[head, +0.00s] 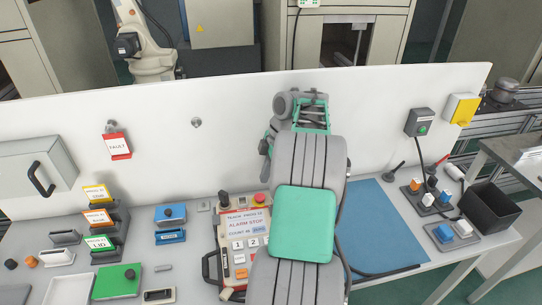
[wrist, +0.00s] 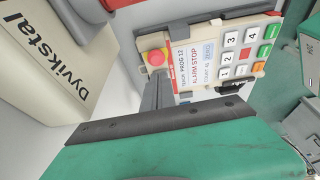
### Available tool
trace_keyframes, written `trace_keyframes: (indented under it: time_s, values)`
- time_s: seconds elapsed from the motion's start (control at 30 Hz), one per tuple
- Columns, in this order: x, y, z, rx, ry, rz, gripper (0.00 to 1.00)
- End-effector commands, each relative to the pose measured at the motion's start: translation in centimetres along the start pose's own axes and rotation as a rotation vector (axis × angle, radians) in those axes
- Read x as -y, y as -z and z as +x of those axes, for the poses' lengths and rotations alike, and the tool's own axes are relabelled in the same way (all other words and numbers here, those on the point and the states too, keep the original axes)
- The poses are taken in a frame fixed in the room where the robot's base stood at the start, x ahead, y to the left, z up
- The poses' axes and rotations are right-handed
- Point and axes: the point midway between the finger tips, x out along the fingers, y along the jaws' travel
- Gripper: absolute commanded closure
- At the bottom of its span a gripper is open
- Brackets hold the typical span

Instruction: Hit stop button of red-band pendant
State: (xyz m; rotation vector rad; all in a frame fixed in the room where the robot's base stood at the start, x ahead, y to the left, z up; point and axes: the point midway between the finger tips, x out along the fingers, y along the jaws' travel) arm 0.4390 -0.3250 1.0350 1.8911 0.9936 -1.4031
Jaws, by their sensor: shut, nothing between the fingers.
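The pendant (head: 236,240) lies on the bench left of my arm in the head view, partly covered by my arm. Its screen reads "ALARM STOP", with red edging beside it. Its round red stop button (head: 259,199) sits at the top right corner. In the wrist view the pendant (wrist: 215,55) lies across the upper right, with the red stop button (wrist: 155,57) on a yellow base at its left end. My gripper (wrist: 159,76) is shut and empty, its tips right by the button's lower edge in that picture. I cannot tell whether they touch it.
A white panel (head: 400,90) stands behind the bench. Blue box (head: 170,216), green box (head: 117,281) and a label rack (head: 105,235) are to the left. A blue mat (head: 380,215) is clear at right, beside small switch boxes (head: 428,200) and a black bin (head: 490,208).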

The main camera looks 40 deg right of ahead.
Motion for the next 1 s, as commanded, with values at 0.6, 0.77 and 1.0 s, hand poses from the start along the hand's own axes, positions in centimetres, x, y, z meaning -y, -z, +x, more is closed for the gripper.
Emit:
trace_keyframes:
  time_s: [0.6,0.77,1.0]
  values:
    - [-0.2,0.0,-6.8,0.001,-0.003,-0.003,1.0]
    - [-0.2,0.0,-6.8,0.001,-0.004,-0.003,1.0]
    - [-0.2,0.0,-6.8,0.002,-0.004,-0.003,1.0]
